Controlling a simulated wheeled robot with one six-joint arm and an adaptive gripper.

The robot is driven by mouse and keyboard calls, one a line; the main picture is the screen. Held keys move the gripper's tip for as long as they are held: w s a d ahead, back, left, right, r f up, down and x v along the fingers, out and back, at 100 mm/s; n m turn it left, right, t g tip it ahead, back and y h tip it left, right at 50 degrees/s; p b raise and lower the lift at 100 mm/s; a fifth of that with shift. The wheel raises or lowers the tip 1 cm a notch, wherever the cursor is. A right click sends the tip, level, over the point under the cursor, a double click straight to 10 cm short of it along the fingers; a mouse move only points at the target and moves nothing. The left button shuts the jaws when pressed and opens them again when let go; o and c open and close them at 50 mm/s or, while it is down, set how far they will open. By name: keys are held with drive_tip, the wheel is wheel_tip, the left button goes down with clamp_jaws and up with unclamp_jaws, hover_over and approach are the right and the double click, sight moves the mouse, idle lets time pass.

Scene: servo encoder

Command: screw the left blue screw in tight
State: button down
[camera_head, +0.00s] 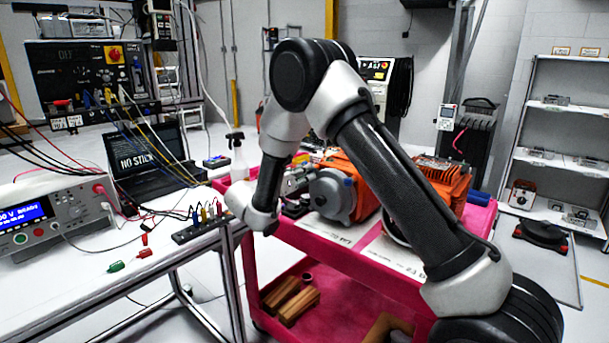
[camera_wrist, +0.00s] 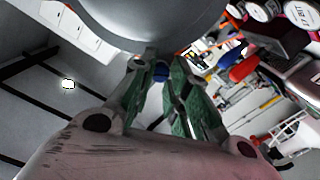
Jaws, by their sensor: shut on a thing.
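A grey round motor cover (camera_head: 333,197) sits on the end of an orange motor (camera_head: 362,178) on the pink cart. My gripper (camera_head: 308,174) reaches in from the left at the cover's upper left side. In the wrist view, my gripper (camera_wrist: 163,66) has its green fingers closed around the left blue screw (camera_wrist: 161,72), at the edge of the grey cover (camera_wrist: 150,18). The fingers partly hide the screw, and its seating depth cannot be told. A second blue screw (camera_head: 347,182) shows at the cover's right side in the head view.
The pink cart (camera_head: 330,240) carries another orange motor (camera_head: 444,183) at the right, partly behind my arm. A white spray bottle (camera_head: 238,160) stands behind my wrist. The white workbench (camera_head: 60,290) with a power supply (camera_head: 55,213) is close on the left.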

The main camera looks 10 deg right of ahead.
drive_tip(key=m, duration=0.6)
drive_tip(key=shift+a+f, duration=0.1)
drive_tip(key=shift+m, duration=0.4)
drive_tip(key=c, duration=1.3)
unclamp_jaws()
drive_tip(key=shift+s, duration=0.1)
drive_tip(key=shift+v, duration=3.95)
